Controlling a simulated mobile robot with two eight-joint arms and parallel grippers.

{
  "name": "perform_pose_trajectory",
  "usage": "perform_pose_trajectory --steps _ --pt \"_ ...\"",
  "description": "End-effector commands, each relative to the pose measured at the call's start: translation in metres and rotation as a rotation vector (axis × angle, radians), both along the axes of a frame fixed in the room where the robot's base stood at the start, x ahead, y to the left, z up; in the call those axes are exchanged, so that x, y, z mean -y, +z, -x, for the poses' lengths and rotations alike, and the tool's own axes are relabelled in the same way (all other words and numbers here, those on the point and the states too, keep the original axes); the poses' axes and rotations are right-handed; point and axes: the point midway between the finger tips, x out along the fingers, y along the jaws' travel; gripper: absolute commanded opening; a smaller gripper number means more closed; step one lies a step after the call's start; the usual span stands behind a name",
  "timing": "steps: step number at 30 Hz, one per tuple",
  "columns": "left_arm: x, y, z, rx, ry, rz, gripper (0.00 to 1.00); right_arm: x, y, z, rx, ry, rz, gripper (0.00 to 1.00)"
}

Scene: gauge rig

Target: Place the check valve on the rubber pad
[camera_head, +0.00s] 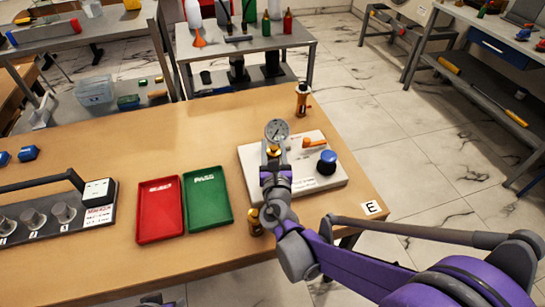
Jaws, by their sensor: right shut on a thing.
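My right gripper (272,166) points away from me over the left part of the white gauge rig block (322,182). It is shut on a small brass fitting (273,150), mostly hidden by the fingers; I cannot tell for sure that this is the check valve. A round dial gauge (277,130) shows just beyond it. Another brass fitting (303,98) stands upright at the table's far edge, and one more (255,222) stands at the near side beside my right wrist. I cannot make out the rubber pad.
The rig block has a blue knob (327,162) and an orange lever (315,143). A green PASS tray (207,200) and a red tray (160,210) lie to its left. A dark fixture (95,215) stands further left. The wooden table (150,135) is clear behind the trays.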

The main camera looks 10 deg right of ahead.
Motion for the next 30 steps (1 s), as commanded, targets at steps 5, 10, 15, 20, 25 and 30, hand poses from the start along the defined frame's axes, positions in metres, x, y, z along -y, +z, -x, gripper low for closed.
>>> perform_pose_trajectory --steps 5,10,15,20,25,30 --pt "0.000 -0.012 -0.001 -0.004 0.000 0.000 0.50 0.000 -0.028 -0.001 -0.001 -0.001 0.000 0.00" --pt "0.000 -0.013 -0.001 -0.004 0.000 0.000 0.50 0.000 -0.033 0.000 0.000 -0.001 0.000 0.00" --pt "0.000 -0.013 -0.001 -0.005 0.000 0.000 0.50 0.000 -0.033 0.000 0.000 -0.001 0.000 0.00" --pt "0.000 -0.015 -0.001 -0.005 0.000 0.000 0.50 0.000 -0.036 0.000 0.000 0.000 0.000 0.55" --pt "0.000 -0.015 -0.001 -0.005 0.000 0.000 0.50 0.000 -0.036 0.000 0.000 0.000 0.000 0.76" --pt "0.000 -0.015 -0.001 -0.005 0.000 0.000 0.50 0.000 -0.036 0.000 0.000 0.000 0.000 0.76"
